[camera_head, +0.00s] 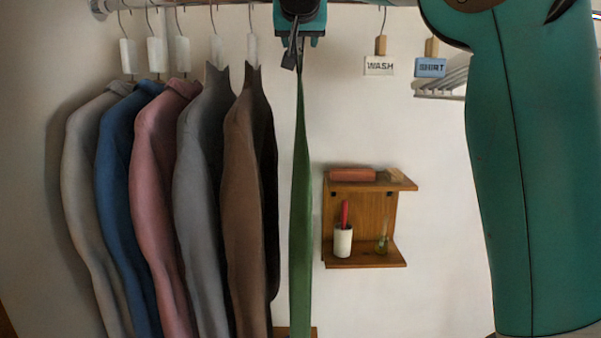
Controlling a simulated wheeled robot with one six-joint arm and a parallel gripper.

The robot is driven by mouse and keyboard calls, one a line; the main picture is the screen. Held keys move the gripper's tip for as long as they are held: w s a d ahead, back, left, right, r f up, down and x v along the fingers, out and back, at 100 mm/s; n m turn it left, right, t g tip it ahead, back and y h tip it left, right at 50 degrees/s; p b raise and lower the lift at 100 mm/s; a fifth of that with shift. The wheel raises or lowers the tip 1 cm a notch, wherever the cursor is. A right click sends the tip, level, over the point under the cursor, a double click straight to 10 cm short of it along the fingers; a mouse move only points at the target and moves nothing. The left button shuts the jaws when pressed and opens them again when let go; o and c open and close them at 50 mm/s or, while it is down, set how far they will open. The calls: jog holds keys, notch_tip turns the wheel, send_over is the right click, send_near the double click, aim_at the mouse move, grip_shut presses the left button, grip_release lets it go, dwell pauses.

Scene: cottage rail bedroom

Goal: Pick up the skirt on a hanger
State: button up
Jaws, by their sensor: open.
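A long narrow green garment (301,200), seen almost edge-on, hangs from the rail in the middle of the view; it appears to be the skirt. Its lower end runs out of the picture. My gripper (293,55) is at the top middle, in front of the green garment's upper end. Its jaws are open. The gripper hides the hanger's hook and the rail there, and I cannot tell whether the jaws are around the hanger or only in front of it.
Several jackets hang close together on the left, the brown one (247,200) nearest the green garment. The rail (215,3) runs along the top. A wooden shelf (395,182) is on the wall.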

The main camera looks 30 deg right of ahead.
aim_at(300, 40)
jog(key=shift+w+d+r+p, duration=0.1)
jog(key=shift+w+d+p, duration=0.2)
jog(key=shift+w+d, duration=0.25)
jog(key=shift+w+d+p, duration=0.25)
jog(key=shift+w+d, duration=0.05)
jog(key=shift+w, duration=0.3)
jog(key=shift+w+d+f, duration=0.15)
jog(key=shift+w+f, duration=0.15)
jog(key=shift+f, duration=0.05)
jog(key=shift+c, duration=0.2)
grip_shut()
jog(key=shift+r, duration=0.1)
